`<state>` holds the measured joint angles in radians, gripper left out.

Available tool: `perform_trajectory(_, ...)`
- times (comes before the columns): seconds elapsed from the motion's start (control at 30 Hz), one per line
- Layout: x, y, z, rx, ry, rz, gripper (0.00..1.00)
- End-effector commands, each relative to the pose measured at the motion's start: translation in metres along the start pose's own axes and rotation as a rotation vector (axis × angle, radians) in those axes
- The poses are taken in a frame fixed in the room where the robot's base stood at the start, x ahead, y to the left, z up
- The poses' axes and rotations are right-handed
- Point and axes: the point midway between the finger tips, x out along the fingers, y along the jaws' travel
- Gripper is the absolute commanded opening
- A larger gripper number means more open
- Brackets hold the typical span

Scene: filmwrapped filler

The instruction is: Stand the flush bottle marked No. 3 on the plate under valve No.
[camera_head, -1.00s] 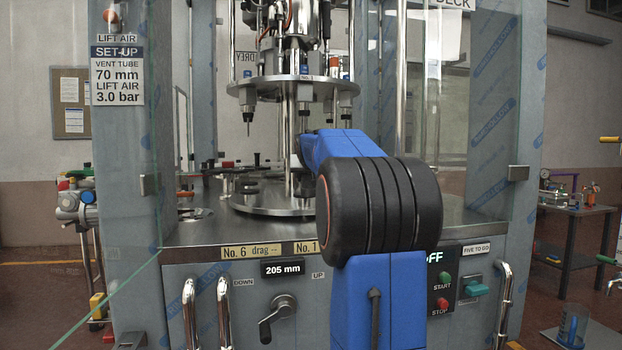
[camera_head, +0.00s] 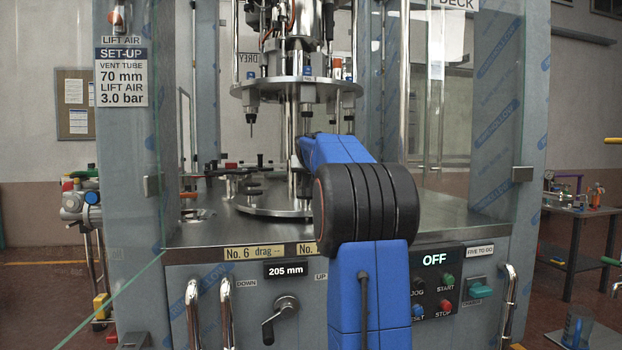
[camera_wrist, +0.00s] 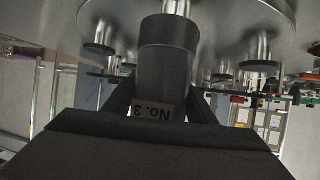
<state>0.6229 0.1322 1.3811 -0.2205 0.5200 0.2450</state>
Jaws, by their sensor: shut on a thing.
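In the wrist view the flush bottle (camera_wrist: 168,72) is a dark grey cylinder with a label reading No. 3, upside down in the picture. My gripper (camera_wrist: 162,104) is shut on it, with a dark finger at each side. A chrome stem (camera_wrist: 176,8) shows just past the bottle's wider dark end; I cannot tell whether that end touches a plate. Dark round plates (camera_wrist: 260,66) on chrome stems stand to both sides. In the head view my blue arm hides the gripper and most of the bottle. The valves (camera_head: 307,110) hang under the upper disc (camera_head: 290,83); their numbers are unclear.
The round lower disc (camera_head: 262,208) stands on the steel deck (camera_head: 440,212). Grey posts (camera_head: 494,110) and clear panels frame the machine at left and right. The front panel has a crank (camera_head: 281,320), a 205 mm display (camera_head: 286,270) and an OFF display (camera_head: 434,259).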

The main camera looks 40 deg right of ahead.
Motion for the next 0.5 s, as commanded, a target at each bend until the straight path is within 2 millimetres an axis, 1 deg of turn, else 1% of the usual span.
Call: perform_trajectory(0.5, 0.024, -0.005, -0.012, 0.0, 0.003, 0.0, 0.06)
